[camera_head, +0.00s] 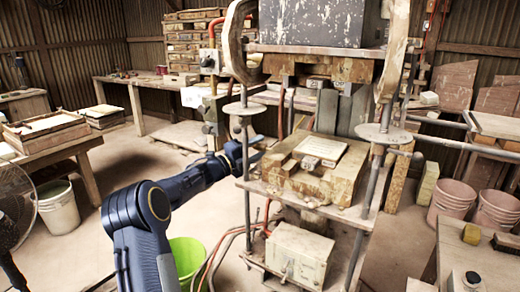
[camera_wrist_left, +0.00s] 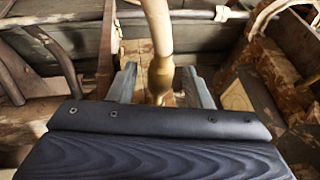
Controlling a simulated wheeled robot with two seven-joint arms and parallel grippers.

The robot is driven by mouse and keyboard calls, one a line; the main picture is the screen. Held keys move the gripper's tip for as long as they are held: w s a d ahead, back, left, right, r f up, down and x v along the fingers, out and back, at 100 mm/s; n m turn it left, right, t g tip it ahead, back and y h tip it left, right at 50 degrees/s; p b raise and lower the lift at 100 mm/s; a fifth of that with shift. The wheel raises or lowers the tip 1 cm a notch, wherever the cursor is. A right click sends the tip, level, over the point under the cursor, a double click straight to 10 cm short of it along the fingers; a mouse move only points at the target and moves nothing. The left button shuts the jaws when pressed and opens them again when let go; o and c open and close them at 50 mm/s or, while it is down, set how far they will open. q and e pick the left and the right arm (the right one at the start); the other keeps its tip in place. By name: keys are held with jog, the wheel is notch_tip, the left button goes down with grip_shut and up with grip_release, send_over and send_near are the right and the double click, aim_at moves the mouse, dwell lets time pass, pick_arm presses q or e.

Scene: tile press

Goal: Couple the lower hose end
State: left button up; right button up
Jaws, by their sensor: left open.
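My left gripper (camera_head: 252,152) reaches from the left to the near-left post of the press (camera_head: 246,185), beside its middle shelf. In the left wrist view its two fingers (camera_wrist_left: 161,88) are open and stand apart. A pale hose end (camera_wrist_left: 157,28) with a brass-coloured fitting (camera_wrist_left: 161,72) shows between the fingers. I cannot tell whether either finger touches it. In the head view this hose end is hidden or too small to make out. Red and dark hoses (camera_head: 268,218) hang below the press shelf. My right gripper is not in view.
A square tile (camera_head: 321,150) lies on the wooden press bed. A beige box (camera_head: 299,253) stands on the lower shelf. A green bucket (camera_head: 187,262) stands on the floor by my left arm. A fan (camera_head: 14,205) is at the left. The floor left of the press is mostly clear.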

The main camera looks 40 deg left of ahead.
pick_arm(q)
jog(key=b+v, duration=0.1)
jog(key=v, duration=0.5)
jog(key=shift+s, duration=0.25)
jog(key=shift+f, duration=0.1)
